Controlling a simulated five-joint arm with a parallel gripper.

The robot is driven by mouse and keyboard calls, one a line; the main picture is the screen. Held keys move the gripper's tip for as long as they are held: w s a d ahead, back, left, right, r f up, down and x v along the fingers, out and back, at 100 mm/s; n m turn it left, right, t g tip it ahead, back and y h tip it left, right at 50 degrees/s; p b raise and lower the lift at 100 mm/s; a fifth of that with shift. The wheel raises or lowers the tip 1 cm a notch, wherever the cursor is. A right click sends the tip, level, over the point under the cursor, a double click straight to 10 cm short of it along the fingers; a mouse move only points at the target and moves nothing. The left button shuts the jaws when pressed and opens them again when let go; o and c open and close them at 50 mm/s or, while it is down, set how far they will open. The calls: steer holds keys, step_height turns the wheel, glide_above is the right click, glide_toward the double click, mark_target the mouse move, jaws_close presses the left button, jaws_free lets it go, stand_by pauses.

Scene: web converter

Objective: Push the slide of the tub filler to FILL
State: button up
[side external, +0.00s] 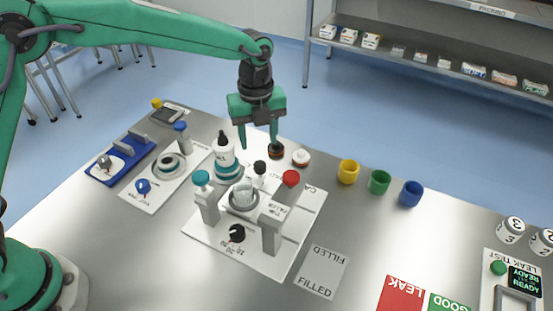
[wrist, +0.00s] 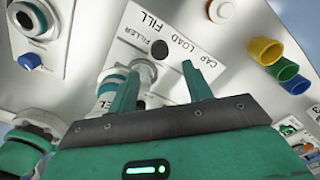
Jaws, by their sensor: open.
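The tub filler's white base plate (side external: 205,238) stands mid-table with a teal-topped post (side external: 203,190), a red-topped post (side external: 290,182) and a black dial (side external: 237,233). A clear tub (side external: 244,193) sits on its ring. A small black knob (side external: 260,167), apparently the slide's, stands behind the tub. In the wrist view the knob (wrist: 159,49) lies nearest the LOAD label, between the FILL label (wrist: 152,20) and CAP label (wrist: 209,63). My gripper (side external: 258,146) is open and empty, just above and behind the knob. Its fingers (wrist: 160,70) show apart in the wrist view.
Yellow, green (side external: 379,182) and blue cups stand right. A FILLED card (side external: 322,271) lies in front; another station (side external: 165,175) is left.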

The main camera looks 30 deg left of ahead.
mark_target(260, 164)
steer(key=shift+f, duration=3.85)
steer(key=shift+c, duration=0.4)
